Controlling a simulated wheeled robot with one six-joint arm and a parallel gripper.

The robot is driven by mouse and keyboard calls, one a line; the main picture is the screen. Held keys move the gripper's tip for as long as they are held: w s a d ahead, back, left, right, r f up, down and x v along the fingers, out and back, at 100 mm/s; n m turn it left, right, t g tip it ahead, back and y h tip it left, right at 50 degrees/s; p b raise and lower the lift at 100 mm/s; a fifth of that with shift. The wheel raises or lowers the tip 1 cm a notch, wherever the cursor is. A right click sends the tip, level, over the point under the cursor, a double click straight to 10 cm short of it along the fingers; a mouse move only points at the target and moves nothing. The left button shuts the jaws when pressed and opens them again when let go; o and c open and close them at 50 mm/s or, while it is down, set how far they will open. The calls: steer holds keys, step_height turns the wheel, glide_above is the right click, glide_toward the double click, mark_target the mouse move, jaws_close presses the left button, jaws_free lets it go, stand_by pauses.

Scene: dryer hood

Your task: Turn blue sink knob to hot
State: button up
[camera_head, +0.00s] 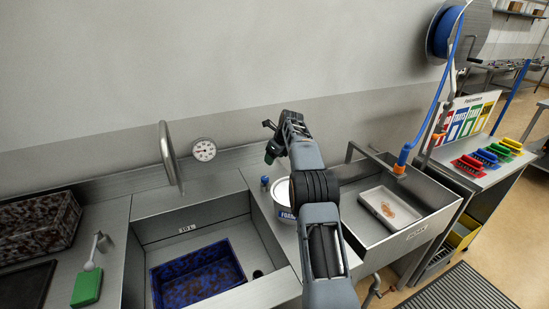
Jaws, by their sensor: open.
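A small blue knob (265,181) stands on the steel ledge between the two sinks, left of a white tub. It is small in view, and its turn position and any hot marking cannot be made out. My gripper (268,141) is at the end of my raised arm, in front of the back wall. It shows above the knob in the picture, apart from it, with its jaws pointing left. The jaws are open and nothing shows between them.
The left sink (180,235) holds a blue tray (197,272); a tall faucet (170,155) and a dial gauge (204,150) stand behind. The white tub (284,212) is beside my arm. The right sink (405,238) holds a white tray (365,197). A blue hose (430,105) hangs right.

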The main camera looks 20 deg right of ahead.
mark_target(265, 178)
steer(key=a+n+h+b, duration=0.2)
steer(key=a+n, duration=0.6)
steer(key=n, duration=0.2)
steer(key=w+d+f+n+h+p, duration=0.1)
steer(key=f+n, duration=0.3)
steer(key=w+d+f+n, duration=0.2)
steer(key=f+n, duration=0.2)
steer(key=n, duration=0.1)
steer(key=w+d+f+n+h+p, duration=0.1)
steer(key=d+f+n, duration=0.1)
steer(key=f+n, duration=0.2)
steer(key=shift+w+f+n+h+p, duration=0.3)
steer(key=shift+f+n+p, duration=0.1)
steer(key=shift+n, duration=0.1)
steer(key=shift+c, duration=0.4)
